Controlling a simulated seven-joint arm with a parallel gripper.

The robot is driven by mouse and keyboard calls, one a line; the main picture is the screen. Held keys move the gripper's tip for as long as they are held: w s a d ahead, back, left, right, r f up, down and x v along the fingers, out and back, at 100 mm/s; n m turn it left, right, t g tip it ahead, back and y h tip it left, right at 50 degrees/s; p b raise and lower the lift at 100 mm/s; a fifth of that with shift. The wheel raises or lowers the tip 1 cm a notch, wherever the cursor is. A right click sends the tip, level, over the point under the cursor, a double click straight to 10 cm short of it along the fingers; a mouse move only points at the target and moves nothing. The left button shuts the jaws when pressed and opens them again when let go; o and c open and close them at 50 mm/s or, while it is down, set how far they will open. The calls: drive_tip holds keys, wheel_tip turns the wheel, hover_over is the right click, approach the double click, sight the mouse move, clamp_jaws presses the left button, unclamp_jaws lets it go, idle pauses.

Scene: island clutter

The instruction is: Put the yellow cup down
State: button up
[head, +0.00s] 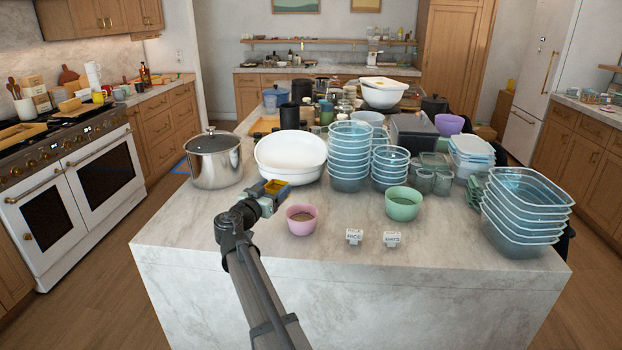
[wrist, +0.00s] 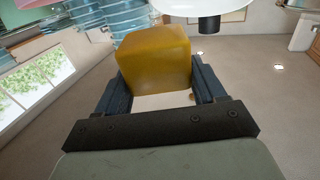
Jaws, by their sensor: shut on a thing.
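My gripper (head: 268,194) is shut on the yellow cup (head: 275,187), above the island near its front left part. In the wrist view the yellow cup (wrist: 154,58) is a squarish, mustard-yellow block shape between the two dark fingers of my gripper (wrist: 152,88). The fingers lie along its two sides. In the head view the cup is small and partly hidden by my gripper, and I cannot tell whether it touches the counter.
A pink bowl (head: 302,220) stands right of my gripper, with a green bowl (head: 403,204) and two small label cards beyond. A steel pot (head: 214,160) and white basins (head: 291,158) stand behind. Stacked clear containers (head: 522,206) fill the right. The island's (head: 190,228) front left is clear.

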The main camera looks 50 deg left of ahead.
drive_tip(key=s+a+f+y, duration=0.1)
drive_tip(key=s+a, duration=0.2)
drive_tip(key=s, duration=0.5)
drive_tip(key=shift+f+n+g, duration=0.3)
drive_tip(key=shift+f+n, duration=0.1)
drive_tip(key=shift+f, duration=3.85)
drive_tip(key=shift+f, duration=0.8)
drive_tip(key=o, duration=1.2)
drive_tip(key=shift+c, duration=0.2)
drive_tip(key=v, duration=1.3)
drive_tip(key=shift+s+d, duration=0.25)
drive_tip(key=shift+s, duration=0.05)
